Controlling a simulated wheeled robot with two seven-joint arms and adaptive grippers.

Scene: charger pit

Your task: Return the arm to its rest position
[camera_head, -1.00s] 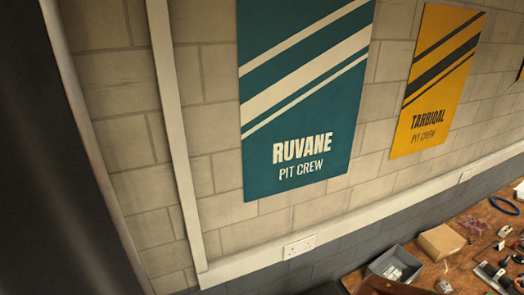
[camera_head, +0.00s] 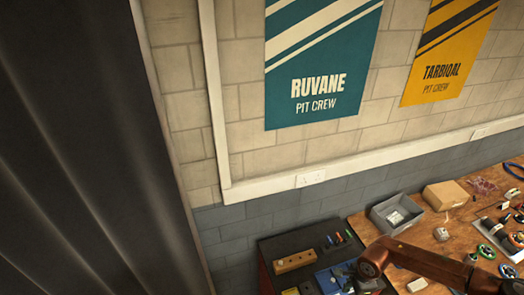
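Neither of my grippers shows in the head view. A brown jointed link, which looks like part of my arm, comes in from the lower right edge and ends in a rounded joint over the gap between the workbench (camera_head: 440,228) and a dark tool cabinet (camera_head: 283,246). What lies beyond that joint is cut off by the bottom edge, so I cannot tell what the hand holds.
On the bench are a grey bin (camera_head: 397,213), a cardboard box (camera_head: 446,195) and several small parts and tools. A dark curtain (camera_head: 75,150) hangs at left; banners hang on the wall.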

